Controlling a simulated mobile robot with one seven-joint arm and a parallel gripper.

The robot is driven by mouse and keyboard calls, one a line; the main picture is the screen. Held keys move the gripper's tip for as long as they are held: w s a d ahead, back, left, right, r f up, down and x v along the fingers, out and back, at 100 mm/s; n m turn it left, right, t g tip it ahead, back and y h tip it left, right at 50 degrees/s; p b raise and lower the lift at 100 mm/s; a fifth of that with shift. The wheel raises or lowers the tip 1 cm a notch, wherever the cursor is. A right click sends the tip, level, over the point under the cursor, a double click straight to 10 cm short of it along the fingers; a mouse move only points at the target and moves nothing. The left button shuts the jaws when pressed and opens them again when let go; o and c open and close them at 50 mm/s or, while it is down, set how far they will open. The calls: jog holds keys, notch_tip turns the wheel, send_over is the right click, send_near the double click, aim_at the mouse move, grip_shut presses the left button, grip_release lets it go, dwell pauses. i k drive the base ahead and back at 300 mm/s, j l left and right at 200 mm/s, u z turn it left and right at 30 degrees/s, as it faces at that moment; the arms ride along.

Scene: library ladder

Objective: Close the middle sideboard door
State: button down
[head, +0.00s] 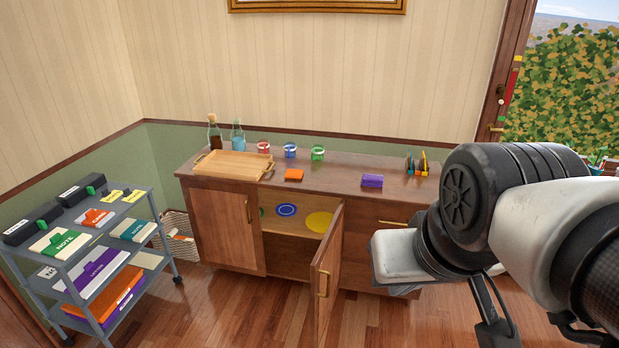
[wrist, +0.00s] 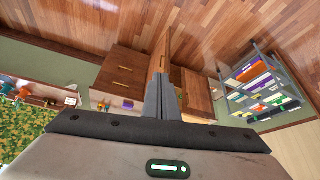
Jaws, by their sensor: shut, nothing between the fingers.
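The middle sideboard door (head: 329,270) stands wide open, swung out from the brown wooden sideboard (head: 225,225) on its right-hand edge. The open compartment shows blue and yellow round items inside. My gripper's pale body is right of the door in the head view, where its fingers are not visible. In the wrist view my gripper (wrist: 163,82) is shut and empty, and the door (wrist: 160,55) appears just beyond the fingertips. I cannot tell whether they touch.
The left door (head: 225,228) is shut. A grey cart (head: 90,250) with files stands at left. The floor before the sideboard is clear.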

aim_at(325, 267)
jog(key=i+l+u, duration=0.1)
jog(key=i, duration=0.75)
